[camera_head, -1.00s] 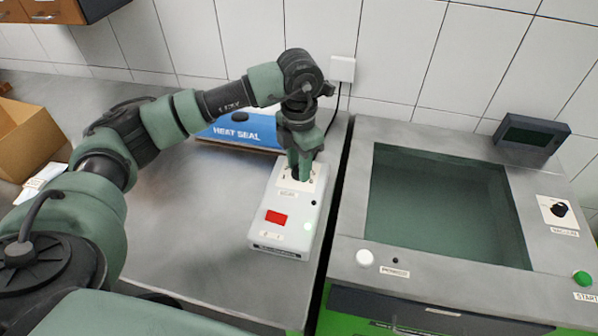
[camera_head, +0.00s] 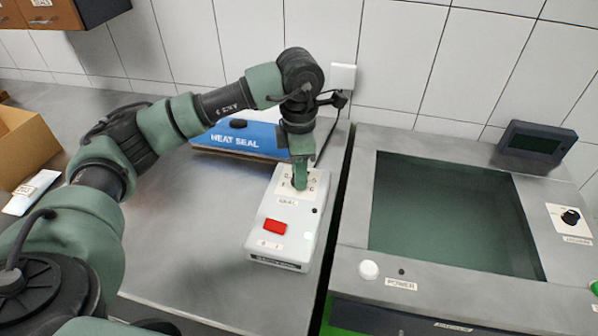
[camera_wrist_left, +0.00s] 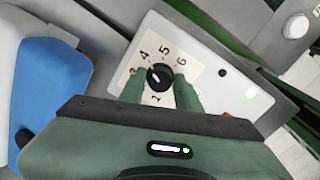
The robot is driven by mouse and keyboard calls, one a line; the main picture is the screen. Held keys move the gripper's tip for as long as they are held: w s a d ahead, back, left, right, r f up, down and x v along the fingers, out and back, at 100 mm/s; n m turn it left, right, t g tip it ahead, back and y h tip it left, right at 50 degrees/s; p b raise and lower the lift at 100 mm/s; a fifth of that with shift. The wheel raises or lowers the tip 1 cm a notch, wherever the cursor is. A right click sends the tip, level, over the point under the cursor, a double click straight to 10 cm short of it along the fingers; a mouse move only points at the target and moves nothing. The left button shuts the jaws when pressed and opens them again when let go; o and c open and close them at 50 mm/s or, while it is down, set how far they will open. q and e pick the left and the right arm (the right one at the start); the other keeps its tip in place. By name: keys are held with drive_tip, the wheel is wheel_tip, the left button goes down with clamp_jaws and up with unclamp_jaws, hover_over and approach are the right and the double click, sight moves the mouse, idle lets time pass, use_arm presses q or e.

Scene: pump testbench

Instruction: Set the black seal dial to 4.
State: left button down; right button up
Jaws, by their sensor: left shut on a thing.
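The black seal dial (camera_wrist_left: 158,77) sits on a pale number plate on the white control box (camera_head: 285,245). In the left wrist view the numbers 3, 4, 5, 6 and 1 show around it. A white mark is on the dial's left part, on the side of 3 and 4; I cannot tell the exact number. My left gripper (camera_head: 299,178) reaches down onto the dial. The left wrist view shows its two green fingers (camera_wrist_left: 160,88) on either side of the dial, shut on it. In the head view the fingers hide the dial. My right gripper is not in view.
The box has a red switch (camera_head: 274,227). A blue "HEAT SEAL" unit (camera_head: 235,139) stands behind it. To the right is the vacuum machine with its sunken chamber (camera_head: 445,215), a white power button (camera_head: 369,270) and a black dial (camera_head: 571,216). A cardboard box (camera_head: 25,145) is at the left.

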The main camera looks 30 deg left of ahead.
use_arm(q)
drive_tip(key=c, duration=1)
unclamp_jaws()
drive_tip(key=shift+r, duration=0.1)
wheel_tip(320, 180, up, 8)
drive_tip(key=shift+f+b, duration=0.15)
drive_tip(key=shift+b, duration=0.3)
